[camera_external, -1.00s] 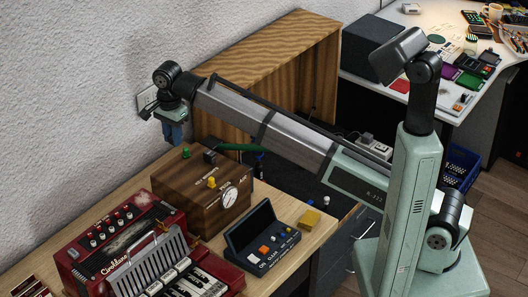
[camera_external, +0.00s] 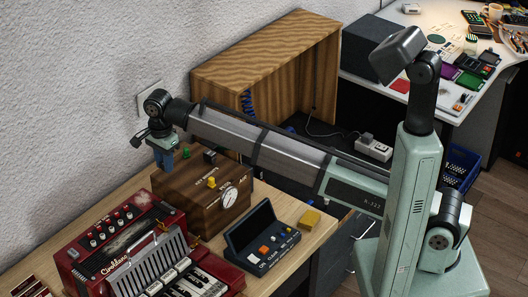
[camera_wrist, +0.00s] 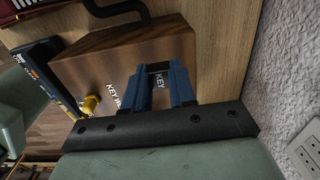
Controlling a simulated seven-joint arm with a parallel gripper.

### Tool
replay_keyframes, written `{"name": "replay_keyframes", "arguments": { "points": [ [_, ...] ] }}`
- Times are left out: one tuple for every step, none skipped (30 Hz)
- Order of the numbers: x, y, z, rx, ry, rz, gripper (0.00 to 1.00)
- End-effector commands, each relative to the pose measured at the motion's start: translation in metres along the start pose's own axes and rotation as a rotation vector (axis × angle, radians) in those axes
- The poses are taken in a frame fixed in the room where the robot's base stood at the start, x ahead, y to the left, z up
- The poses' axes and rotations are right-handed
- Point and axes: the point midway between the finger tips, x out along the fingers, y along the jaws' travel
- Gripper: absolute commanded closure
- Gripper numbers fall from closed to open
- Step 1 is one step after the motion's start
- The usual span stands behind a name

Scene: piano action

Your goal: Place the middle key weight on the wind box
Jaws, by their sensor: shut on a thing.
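The wind box (camera_external: 172,190) is a brown wooden box with a round dial on its front. It fills the middle of the wrist view (camera_wrist: 110,60), with white lettering on it. My gripper (camera_external: 163,160) is over its back left part. I cannot tell whether the weight touches the box top. In the external view the fingers and arm hide the weight.
On the box are a green knob (camera_external: 186,153), a yellow knob (camera_external: 212,182) and a black block (camera_external: 209,157). A red accordion (camera_external: 115,235) stands in front left, a dark button device (camera_external: 262,240) at right. The wall (camera_wrist: 285,90) is close to my gripper.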

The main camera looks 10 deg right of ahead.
Motion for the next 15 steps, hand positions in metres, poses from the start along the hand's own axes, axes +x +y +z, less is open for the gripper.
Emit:
{"name": "replay_keyframes", "arguments": {
  "points": [
    [0.008, 0.001, 0.0, 0.0, 0.001, 0.002, 1.0],
    [0.012, 0.001, 0.0, 0.0, 0.001, 0.002, 1.0],
    [0.016, 0.001, 0.0, 0.0, 0.001, 0.002, 1.0],
    [0.019, 0.001, 0.0, 0.0, 0.001, 0.002, 1.0],
    [0.022, 0.001, 0.0, 0.0, 0.0, 0.001, 1.0],
    [0.024, 0.001, 0.0, 0.0, 0.0, 0.001, 1.0],
    [0.025, 0.0, 0.0, 0.0, 0.0, 0.0, 1.0],
    [0.025, 0.0, 0.0, 0.0, 0.0, 0.0, 1.0],
    [0.025, 0.0, 0.0, 0.0, 0.0, 0.0, 1.0],
    [0.025, 0.0, 0.0, 0.0, 0.0, 0.0, 1.0],
    [0.025, 0.0, 0.0, 0.0, 0.0, 0.0, 1.0],
    [0.024, 0.0, 0.0, 0.0, 0.0, 0.0, 1.0],
    [0.024, 0.0, 0.0, 0.0, 0.0, 0.0, 1.0],
    [0.025, 0.0, 0.0, 0.0, 0.0, 0.0, 1.0],
    [0.025, 0.0, 0.0, 0.0, 0.0, 0.0, 1.0]
  ]
}}
